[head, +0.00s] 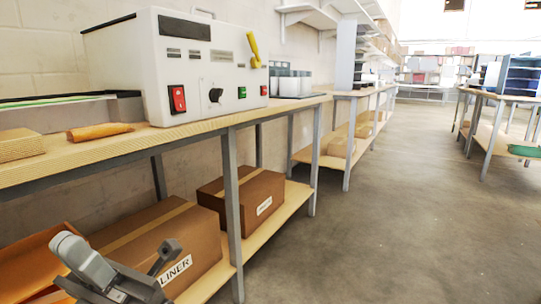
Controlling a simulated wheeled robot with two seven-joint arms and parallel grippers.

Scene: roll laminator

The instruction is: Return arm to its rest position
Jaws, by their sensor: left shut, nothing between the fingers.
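The white roll laminator (202,68) stands on the wooden bench (150,139). Its front has a dark display, a red switch (178,99), a black knob (215,95), green and red buttons and a yellow lever (254,47) at the right end. My left gripper (125,280) is at the bottom left, below the bench top and in front of the lower shelf. It is shut and empty, apart from the laminator. My right gripper is out of view.
A brown carton (150,243) marked LINER and another carton (242,197) sit on the lower shelf, close to my left gripper. A wooden roller (100,131) lies on the bench. The grey floor (390,220) at right is clear.

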